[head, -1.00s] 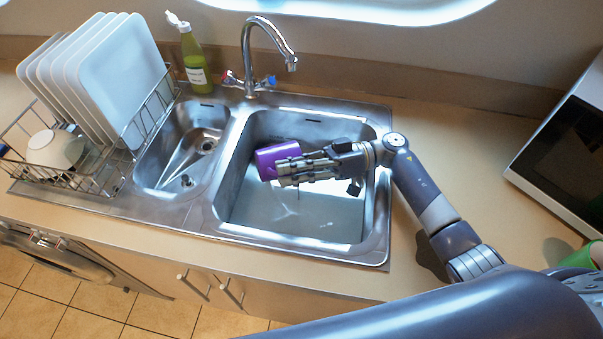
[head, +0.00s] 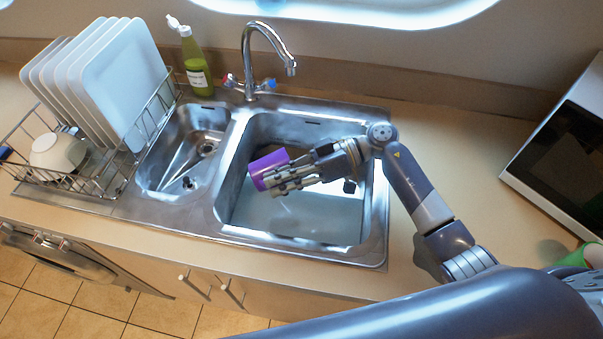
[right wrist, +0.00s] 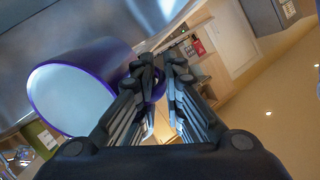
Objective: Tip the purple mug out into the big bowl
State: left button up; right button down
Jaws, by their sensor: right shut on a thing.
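The purple mug (head: 268,165) hangs over the big bowl (head: 340,236) of the sink, tipped over with one end to the lower left. My right gripper (head: 284,178) is shut on the mug and holds it above the bowl's floor. In the right wrist view the mug (right wrist: 100,58) is left of the closed fingertips (right wrist: 158,75), with a pale round end inside a purple rim. Pale liquid or a wet sheen covers the bowl's floor. I cannot tell whether anything is left inside the mug. My left gripper is not in view.
The tap (head: 262,45) arches behind the big bowl. A small basin (head: 180,160) lies to its left, then a rack with white plates (head: 120,80) and a white cup (head: 57,152). A green bottle (head: 196,68) stands behind. The counter right of the sink is mostly clear.

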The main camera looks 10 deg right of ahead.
jog(key=s+a+f+t+h+p, duration=0.1)
jog(key=a+f+h+p, duration=0.8)
jog(key=h, duration=0.6)
jog(key=shift+a+f+t+p, duration=0.35)
jog(key=shift+f+t+p, duration=0.1)
jog(key=shift+p, duration=0.95)
dwell(0.7)
